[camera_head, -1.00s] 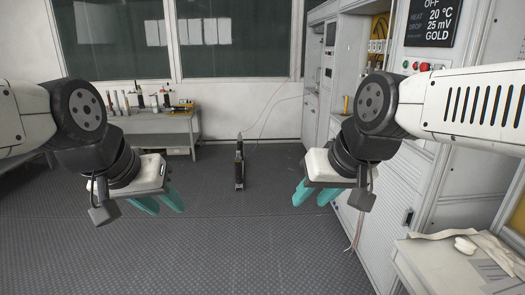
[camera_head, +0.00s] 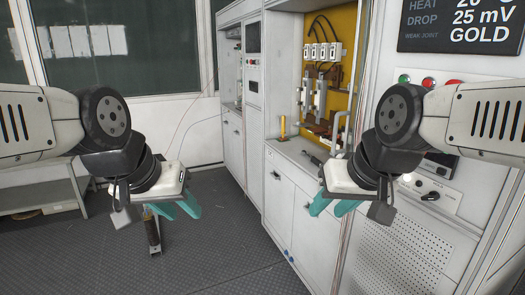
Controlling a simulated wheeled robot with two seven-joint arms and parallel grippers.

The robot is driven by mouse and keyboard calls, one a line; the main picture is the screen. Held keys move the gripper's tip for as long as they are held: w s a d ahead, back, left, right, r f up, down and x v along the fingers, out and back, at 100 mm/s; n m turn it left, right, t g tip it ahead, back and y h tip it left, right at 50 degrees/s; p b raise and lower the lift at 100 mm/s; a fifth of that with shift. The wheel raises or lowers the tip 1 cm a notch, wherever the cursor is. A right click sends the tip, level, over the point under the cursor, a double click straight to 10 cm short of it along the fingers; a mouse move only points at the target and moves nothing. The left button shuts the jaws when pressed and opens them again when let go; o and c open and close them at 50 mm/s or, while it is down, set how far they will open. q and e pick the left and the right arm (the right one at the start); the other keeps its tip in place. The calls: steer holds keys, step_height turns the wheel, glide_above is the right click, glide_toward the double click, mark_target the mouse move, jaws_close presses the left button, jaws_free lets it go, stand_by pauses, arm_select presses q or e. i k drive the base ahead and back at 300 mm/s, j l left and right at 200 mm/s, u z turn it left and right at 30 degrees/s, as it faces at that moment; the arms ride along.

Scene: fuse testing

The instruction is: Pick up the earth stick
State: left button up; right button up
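I cannot tell for certain which thing is the earth stick. A short yellow upright stick (camera_head: 283,127) stands on the counter at the left of the yellow-backed bay. A dark upright thing on the floor (camera_head: 153,232) shows below my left gripper, which partly hides it. My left gripper (camera_head: 185,214) has teal fingers, open and empty, over the floor at left. My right gripper (camera_head: 325,213) is also open and empty, in front of the white cabinets. Neither gripper appears to touch anything.
The yellow-backed bay (camera_head: 345,30) holds several white fuse-like units above a counter (camera_head: 300,150). White cabinets (camera_head: 290,190) run along the right. A grey bench (camera_head: 40,190) stands at left. Grey floor (camera_head: 220,255) is clear in the middle.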

mark_target(283, 118)
steer(key=i+z, duration=0.25)
steer(key=i, duration=0.65)
steer(key=i+j+z, duration=0.15)
steer(key=i+j, duration=0.65)
steer(key=i, duration=0.25)
steer(key=i+j+z, duration=0.1)
steer(key=i+j, duration=0.85)
steer(key=i, duration=0.1)
